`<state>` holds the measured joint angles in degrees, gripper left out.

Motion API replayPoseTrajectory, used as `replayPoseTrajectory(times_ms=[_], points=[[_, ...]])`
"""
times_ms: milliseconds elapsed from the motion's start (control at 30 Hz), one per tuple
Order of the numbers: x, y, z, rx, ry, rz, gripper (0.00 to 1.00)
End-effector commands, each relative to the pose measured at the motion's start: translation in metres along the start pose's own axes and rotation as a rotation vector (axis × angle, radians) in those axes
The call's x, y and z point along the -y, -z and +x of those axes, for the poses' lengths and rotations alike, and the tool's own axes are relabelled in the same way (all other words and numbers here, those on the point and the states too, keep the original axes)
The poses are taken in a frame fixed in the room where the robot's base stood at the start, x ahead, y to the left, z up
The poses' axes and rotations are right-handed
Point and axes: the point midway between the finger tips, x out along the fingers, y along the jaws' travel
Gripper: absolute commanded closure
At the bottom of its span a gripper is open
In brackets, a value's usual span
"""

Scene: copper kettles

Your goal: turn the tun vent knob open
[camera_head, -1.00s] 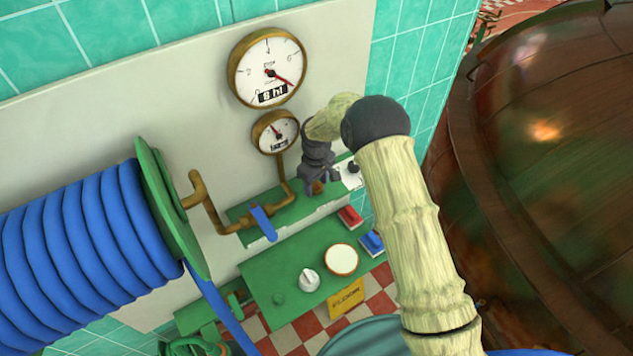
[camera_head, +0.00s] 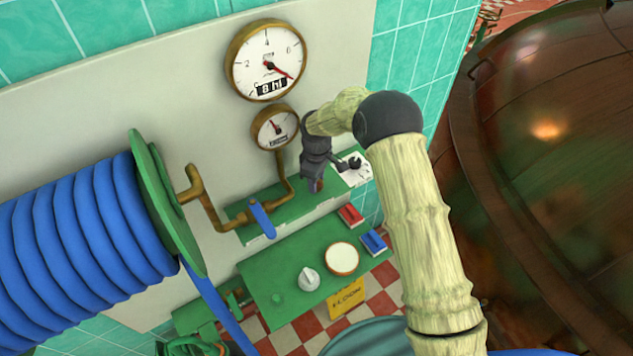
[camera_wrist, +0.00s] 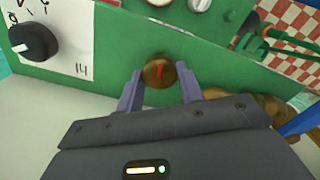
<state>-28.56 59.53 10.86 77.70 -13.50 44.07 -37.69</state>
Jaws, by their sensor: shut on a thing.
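A round brass knob (camera_wrist: 154,80) with a red pointer line sits on the green panel in the wrist view. The line runs nearly straight up and down in that picture. My gripper (camera_wrist: 160,80) is shut on this knob, one purple-grey finger on each side. In the head view my gripper (camera_head: 315,184) reaches down to the green ledge under the small gauge. There the knob is mostly hidden by my fingers. No label on the knob is readable.
A black knob (camera_wrist: 34,42) on a white dial plate stands close beside my gripper. A blue-handled valve (camera_head: 262,220) on brass pipe is to the left. Red (camera_head: 351,216) and blue (camera_head: 374,242) switches sit below. A large copper vessel (camera_head: 560,180) fills the right.

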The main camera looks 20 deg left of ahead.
Motion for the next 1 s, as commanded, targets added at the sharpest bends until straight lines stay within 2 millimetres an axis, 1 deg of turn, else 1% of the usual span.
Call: replayPoseTrajectory(times_ms=[600, 800, 1000], points=[[-0.0004, 0.0003, -0.0008, -0.002, -0.003, -0.559, 0.86], [-0.0005, 0.0004, -0.0013, -0.002, -0.004, -0.683, 0.86], [-0.0004, 0.0005, -0.0015, -0.002, -0.004, -0.747, 0.86]])
